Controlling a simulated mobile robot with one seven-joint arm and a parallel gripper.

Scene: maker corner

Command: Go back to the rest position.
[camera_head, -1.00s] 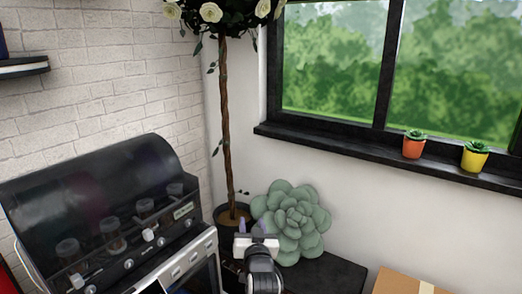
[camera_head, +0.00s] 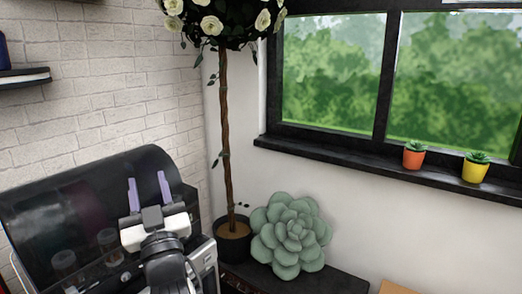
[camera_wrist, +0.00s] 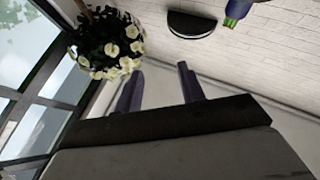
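My gripper (camera_head: 149,188) is raised in front of the black-hooded machine at the lower left of the head view. Its two purple fingers point up and stand apart with nothing between them. In the wrist view my gripper (camera_wrist: 160,85) also shows spread, empty fingers, with only wall behind them. My wrist covers part of the machine's front.
The black-hooded machine (camera_head: 80,210) stands close behind my gripper. A potted rose tree (camera_head: 226,130) and a green succulent (camera_head: 290,235) stand to its right. An orange pot (camera_head: 413,159) and a yellow pot (camera_head: 475,172) sit on the window sill (camera_head: 350,163).

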